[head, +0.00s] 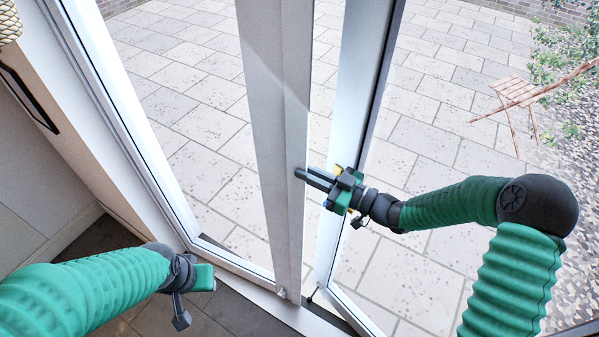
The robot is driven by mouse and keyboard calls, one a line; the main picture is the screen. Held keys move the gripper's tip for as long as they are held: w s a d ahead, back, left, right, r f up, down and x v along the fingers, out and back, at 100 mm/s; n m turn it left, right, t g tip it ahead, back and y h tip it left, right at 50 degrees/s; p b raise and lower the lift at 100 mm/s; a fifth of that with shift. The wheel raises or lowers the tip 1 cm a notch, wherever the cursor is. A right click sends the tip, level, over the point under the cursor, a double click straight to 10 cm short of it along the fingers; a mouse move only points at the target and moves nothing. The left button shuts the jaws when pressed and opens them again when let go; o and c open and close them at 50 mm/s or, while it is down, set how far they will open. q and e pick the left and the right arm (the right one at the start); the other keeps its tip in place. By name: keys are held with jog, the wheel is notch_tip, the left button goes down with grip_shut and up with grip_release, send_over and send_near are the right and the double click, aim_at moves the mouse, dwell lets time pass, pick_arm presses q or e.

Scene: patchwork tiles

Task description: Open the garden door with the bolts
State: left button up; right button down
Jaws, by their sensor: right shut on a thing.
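The garden door is white-framed and glazed. Its left leaf (272,130) has a wide stile at the centre, and its right leaf (352,110) stands apart from it, with paving showing through the gap. A small metal fitting, perhaps a bolt (282,292), sits at the foot of the left leaf's stile. My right gripper (312,178) is at the left leaf's free edge, about mid-height, shut on that edge; the exact contact is partly hidden. My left gripper (192,297) hangs low at the left, apart from the door; its fingers do not show clearly.
A paved patio (430,110) lies beyond the glass. A folding wooden chair (518,92) and leafy plants (560,60) stand at the right outside. A white wall (25,200) and dark floor tiles (235,318) are on the inside. The door sill (320,312) runs along the bottom.

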jog(key=c, duration=1.5)
grip_release()
jog(key=shift+s+a+r, duration=0.15)
jog(key=shift+s, duration=0.4)
jog(key=shift+c, duration=0.2)
pick_arm(q)
jog(key=shift+s, duration=0.35)
pick_arm(e)
jog(key=shift+w+d, duration=0.25)
jog(key=shift+w, duration=0.05)
